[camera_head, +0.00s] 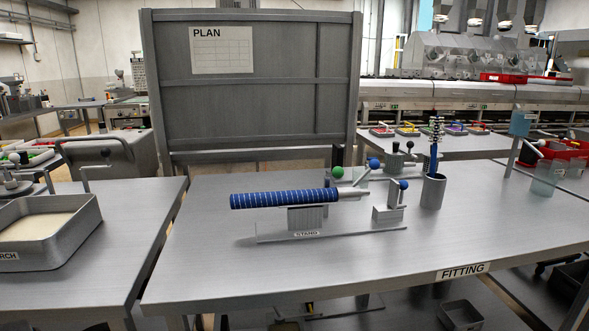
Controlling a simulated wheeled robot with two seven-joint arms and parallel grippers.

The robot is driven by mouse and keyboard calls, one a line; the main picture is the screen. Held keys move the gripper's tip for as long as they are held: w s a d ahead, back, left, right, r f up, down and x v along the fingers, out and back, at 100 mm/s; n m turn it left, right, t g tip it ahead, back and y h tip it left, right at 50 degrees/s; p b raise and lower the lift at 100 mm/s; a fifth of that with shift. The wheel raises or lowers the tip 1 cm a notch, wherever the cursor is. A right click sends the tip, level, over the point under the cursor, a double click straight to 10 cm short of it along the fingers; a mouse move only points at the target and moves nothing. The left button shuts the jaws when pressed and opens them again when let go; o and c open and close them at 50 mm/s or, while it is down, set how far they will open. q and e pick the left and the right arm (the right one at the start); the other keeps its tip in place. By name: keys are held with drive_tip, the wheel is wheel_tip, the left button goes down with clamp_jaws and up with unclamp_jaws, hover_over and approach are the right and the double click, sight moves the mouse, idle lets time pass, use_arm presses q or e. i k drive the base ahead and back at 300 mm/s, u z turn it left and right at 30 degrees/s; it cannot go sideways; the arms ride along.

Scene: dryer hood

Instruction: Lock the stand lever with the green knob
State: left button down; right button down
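The stand (268,238) has a clear base with a "STAND" label and sits on the metal fitting table. A blue ribbed cylinder (283,198) with a metal shaft at its right end lies level across the stand's grey blocks. The green knob (338,172) shows just above and behind the cylinder's right end. The lever under it is mostly hidden by the cylinder, so I cannot tell its position. One blue knob (374,163) is to the right of the green one, and another blue knob (404,184) is above the right block. Neither of my grippers is in view.
On the fitting table (480,225), a grey cup (433,192) holding a brush stands right of the stand. A clear container (545,178) is near the right end. A "PLAN" board (270,100) rises behind. The table's front is clear. A tray (72,235) sits on the left table.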

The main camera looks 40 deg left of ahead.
sight(337, 172)
drive_tip(key=u, duration=0.95)
drive_tip(key=i, duration=0.15)
drive_tip(key=u, duration=0.1)
